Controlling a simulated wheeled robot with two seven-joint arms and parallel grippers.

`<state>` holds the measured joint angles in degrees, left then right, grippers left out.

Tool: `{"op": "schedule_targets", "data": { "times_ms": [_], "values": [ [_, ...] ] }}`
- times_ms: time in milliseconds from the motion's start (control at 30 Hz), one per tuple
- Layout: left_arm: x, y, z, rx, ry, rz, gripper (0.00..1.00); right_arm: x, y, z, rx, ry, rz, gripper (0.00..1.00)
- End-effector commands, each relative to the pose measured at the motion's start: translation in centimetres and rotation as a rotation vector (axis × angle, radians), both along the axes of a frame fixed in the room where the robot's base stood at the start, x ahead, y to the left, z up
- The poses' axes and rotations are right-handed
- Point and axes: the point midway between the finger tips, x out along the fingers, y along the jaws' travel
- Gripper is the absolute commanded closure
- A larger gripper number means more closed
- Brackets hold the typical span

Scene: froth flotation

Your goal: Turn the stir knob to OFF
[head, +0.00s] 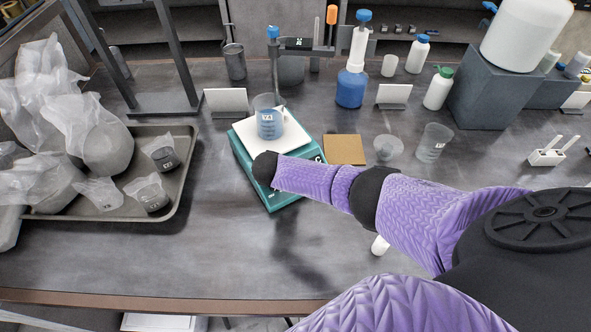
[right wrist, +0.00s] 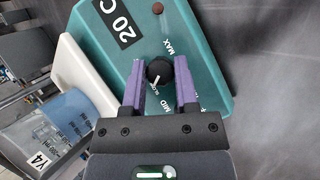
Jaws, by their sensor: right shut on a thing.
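The teal stirrer (head: 283,200) stands on the bench with a white top plate (head: 245,137). A beaker of blue liquid (head: 268,122) sits on the plate. In the right wrist view the black stir knob (right wrist: 160,72) is on the stirrer's teal face (right wrist: 200,45). Its white pointer line points down and left, toward a small label that looks like SLOW. MID and MAX are readable; I see no OFF mark. My right gripper (right wrist: 159,64) is shut on the knob, a purple finger on each side. In the head view my arm hides the knob and fingers. My left gripper is not in view.
A metal tray (head: 185,185) with bagged items lies left. A tan square pad (head: 344,149), a clear beaker (head: 433,142) and a blue-filled bottle (head: 351,88) stand right of and behind the stirrer. The front left bench is clear.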

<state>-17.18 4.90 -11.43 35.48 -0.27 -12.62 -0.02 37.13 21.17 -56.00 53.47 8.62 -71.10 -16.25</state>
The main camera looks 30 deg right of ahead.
Motion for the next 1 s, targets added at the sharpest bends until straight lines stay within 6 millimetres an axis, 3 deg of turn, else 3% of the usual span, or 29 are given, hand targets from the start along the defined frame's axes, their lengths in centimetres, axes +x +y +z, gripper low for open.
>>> {"op": "schedule_targets", "data": {
  "times_ms": [400, 1000],
  "values": [
    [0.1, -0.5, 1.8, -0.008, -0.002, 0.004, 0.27, -0.2, 0.1, 0.0, -0.214, 0.006, 0.332, 1.0],
    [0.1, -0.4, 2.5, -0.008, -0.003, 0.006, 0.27, -0.5, 0.0, -0.3, -0.524, 0.015, 0.808, 1.0]
  ]
}}
